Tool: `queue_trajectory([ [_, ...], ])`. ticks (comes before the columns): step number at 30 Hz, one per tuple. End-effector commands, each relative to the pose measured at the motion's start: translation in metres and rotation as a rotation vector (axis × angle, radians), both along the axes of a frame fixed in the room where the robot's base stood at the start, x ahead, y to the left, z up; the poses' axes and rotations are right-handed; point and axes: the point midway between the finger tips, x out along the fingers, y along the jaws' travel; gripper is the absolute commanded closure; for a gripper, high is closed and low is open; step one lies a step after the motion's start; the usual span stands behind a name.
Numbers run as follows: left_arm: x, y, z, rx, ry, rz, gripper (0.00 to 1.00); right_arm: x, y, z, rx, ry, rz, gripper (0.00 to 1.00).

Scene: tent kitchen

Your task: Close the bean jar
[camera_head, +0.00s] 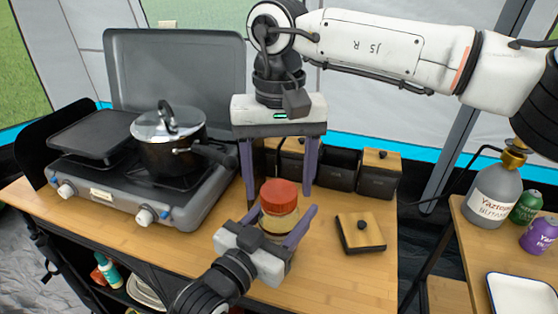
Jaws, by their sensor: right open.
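The bean jar (279,222) is a glass jar with pale contents, upright near the table's front edge. Its red lid (279,194) sits on its top; whether it is screwed tight cannot be told. My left gripper (279,220) comes in low from the front, with its fingers around the jar's sides, one showing along the right side. Its grip on the far left side is partly hidden. My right gripper (278,198) points down from above. Its purple fingers are spread wide, either side of the lid and apart from it.
A stove (190,205) with a lidded black pot (172,150) stands at left. Black canisters (378,182) line the back. A wood-topped square lid (360,232) lies right of the jar. A butane bottle (492,195) and cans (540,236) stand on the right-hand table.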

Motion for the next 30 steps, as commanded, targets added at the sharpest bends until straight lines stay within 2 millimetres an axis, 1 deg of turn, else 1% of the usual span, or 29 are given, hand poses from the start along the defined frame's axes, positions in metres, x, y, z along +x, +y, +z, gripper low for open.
queue_trajectory([
  [1,-0.0002,-0.0001,-0.0013,0.002,0.003,0.0,1.0,0.0,-0.0003,-0.0042,0.0,0.001,-0.001,0.36],
  [4,-0.0001,0.0,-0.0013,0.002,0.003,0.0,1.0,0.0,-0.0005,-0.0081,0.0,0.0,-0.001,0.36],
  [12,-0.0001,0.0,-0.0013,0.002,0.003,0.0,1.0,0.0001,-0.0004,-0.0087,0.0,0.0,-0.001,0.36],
  [14,-0.0001,0.0,-0.0013,0.002,0.003,0.0,1.0,0.0001,-0.0004,-0.0086,0.0,0.0,-0.001,0.46],
  [18,-0.0001,0.0,-0.0013,0.002,0.003,0.0,1.0,0.0001,-0.0004,-0.0084,0.0,0.0,-0.001,0.7],
  [20,-0.0001,0.0,-0.0013,0.002,0.003,0.0,1.0,0.0001,-0.0004,-0.0084,0.0,0.0,-0.001,0.78],
  [23,-0.0001,0.0001,-0.0013,0.002,0.003,0.0,1.0,0.0001,-0.0005,-0.0083,0.0,0.0,-0.018,0.78],
  [25,-0.0001,0.0001,-0.0013,0.002,0.003,0.0,1.0,0.0002,-0.0005,-0.0083,0.0,0.0,-0.075,0.78],
  [28,-0.0001,0.0001,-0.0014,0.002,0.003,0.0,1.0,0.0003,-0.0004,-0.0082,0.001,-0.001,-0.238,0.78],
  [30,-0.0001,0.0001,-0.0014,0.002,0.003,0.0,1.0,0.0003,-0.0005,-0.0083,0.002,0.0,-0.391,0.78],
])
